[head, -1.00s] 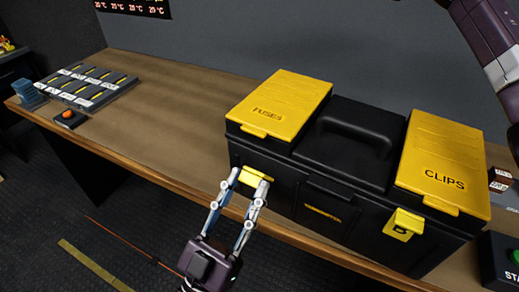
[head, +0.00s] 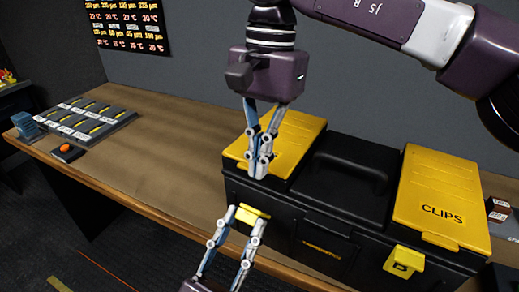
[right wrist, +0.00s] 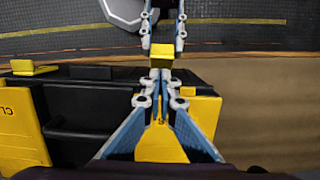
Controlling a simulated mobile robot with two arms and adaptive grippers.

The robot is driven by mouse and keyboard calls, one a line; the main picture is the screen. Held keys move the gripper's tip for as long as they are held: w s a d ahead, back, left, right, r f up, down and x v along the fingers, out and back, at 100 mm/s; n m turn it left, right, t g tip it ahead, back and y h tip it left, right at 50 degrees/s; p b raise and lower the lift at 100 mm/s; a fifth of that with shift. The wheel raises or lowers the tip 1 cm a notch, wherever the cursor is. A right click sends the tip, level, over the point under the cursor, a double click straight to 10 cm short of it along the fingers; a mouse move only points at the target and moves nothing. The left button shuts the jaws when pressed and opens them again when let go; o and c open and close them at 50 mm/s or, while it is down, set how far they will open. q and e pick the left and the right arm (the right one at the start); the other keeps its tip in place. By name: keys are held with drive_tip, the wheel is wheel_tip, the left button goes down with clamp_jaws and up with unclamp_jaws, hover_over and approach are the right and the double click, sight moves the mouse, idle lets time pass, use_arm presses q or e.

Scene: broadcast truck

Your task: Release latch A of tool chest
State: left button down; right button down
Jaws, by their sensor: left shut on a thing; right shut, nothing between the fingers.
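The black tool chest (head: 345,200) has a yellow lid (head: 300,130) on the left and a yellow CLIPS lid (head: 440,195) on the right. A yellow latch (head: 253,212) is on its front below the left lid; its letter is hidden. My left gripper (head: 245,217) is shut on this latch, one finger at each side. The latch also shows in the right wrist view (right wrist: 162,52). A yellow latch marked B (head: 404,260) is at the front right. My right gripper (head: 259,172) is shut and empty, fingertips down, over the left lid's front edge. I cannot tell whether it touches.
A tray of several slots (head: 88,118) and an orange button box (head: 67,152) are on the left of the wooden table (head: 165,145). The tabletop between them and the chest is clear. A small dark box (head: 498,209) stands right of the chest.

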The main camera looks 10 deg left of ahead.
sight(252, 208)
drive_tip(key=f, duration=0.5)
drive_tip(key=shift+s+a+f, duration=0.15)
drive_tip(key=shift+s+f, duration=0.15)
drive_tip(key=shift+s, duration=0.1)
drive_tip(key=shift+s, duration=0.1)
drive_tip(key=shift+s+a+f, duration=0.25)
drive_tip(key=shift+s+f, duration=0.1)
drive_tip(key=shift+s, duration=0.15)
use_arm(q)
drive_tip(key=c, duration=1.5)
unclamp_jaws()
drive_tip(key=shift+c, duration=0.2)
drive_tip(key=shift+o, duration=0.7)
